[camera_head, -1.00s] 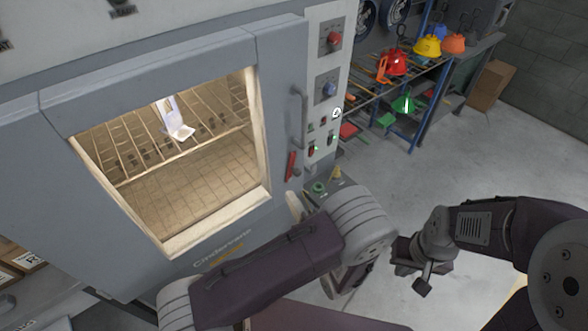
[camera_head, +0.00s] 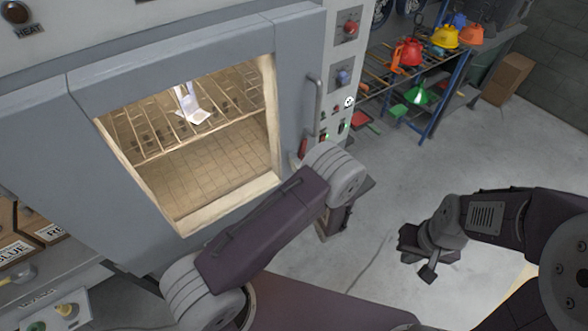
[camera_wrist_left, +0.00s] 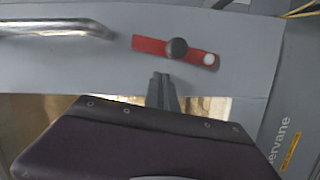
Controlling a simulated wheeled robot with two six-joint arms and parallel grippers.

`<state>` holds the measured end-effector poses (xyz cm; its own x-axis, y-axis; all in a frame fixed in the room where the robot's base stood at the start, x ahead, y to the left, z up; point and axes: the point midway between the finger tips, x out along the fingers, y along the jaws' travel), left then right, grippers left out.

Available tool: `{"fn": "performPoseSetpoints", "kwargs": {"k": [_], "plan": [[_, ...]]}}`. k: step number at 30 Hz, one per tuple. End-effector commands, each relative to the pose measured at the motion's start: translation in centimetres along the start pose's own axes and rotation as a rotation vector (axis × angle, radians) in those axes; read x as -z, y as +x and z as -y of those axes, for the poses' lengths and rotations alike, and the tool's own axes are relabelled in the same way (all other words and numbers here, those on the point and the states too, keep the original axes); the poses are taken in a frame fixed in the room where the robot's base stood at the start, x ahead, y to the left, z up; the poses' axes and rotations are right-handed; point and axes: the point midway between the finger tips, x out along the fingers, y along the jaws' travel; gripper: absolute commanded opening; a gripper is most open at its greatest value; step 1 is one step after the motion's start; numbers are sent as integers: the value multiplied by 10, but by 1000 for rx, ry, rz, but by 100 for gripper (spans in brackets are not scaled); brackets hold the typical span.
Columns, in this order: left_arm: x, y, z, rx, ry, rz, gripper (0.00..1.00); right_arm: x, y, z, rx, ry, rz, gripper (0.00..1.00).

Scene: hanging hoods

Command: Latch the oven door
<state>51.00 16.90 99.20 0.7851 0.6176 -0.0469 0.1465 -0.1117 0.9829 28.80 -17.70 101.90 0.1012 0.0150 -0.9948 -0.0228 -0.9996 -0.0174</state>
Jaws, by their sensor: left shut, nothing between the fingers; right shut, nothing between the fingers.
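The grey oven door (camera_head: 215,265) has a lit window and looks closed or nearly closed. Its red latch lever (camera_head: 303,147) is at the door's right edge, below the bar handle (camera_head: 318,105). In the left wrist view the red lever (camera_wrist_left: 150,44) has a dark round knob and a white dot, and lies roughly in line with the handle (camera_wrist_left: 60,28). My left gripper (camera_wrist_left: 160,78) is shut and empty, just beside the lever with a small visible gap. My right gripper (camera_head: 430,270) is shut, away from the oven over the floor.
A control panel (camera_head: 345,75) with knobs stands right of the door. A shelf rack (camera_head: 432,115) holds colored hoods. A cardboard box (camera_head: 508,80) stands behind it. Boxes (camera_head: 35,235) sit at the lower left. The floor at right is clear.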

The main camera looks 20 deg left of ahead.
Motion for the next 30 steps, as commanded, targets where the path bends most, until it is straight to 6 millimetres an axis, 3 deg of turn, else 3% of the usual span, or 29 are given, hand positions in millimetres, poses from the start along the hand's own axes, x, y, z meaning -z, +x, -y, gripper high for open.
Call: {"fn": "performPoseSetpoints", "kwargs": {"k": [7,30], "plan": [[-19,4,0,1,0,0,0,0,-3,0,0,0,0,0],[-21,4,-2,1,0,0,0,1,-8,0,0,0,0,0]]}}
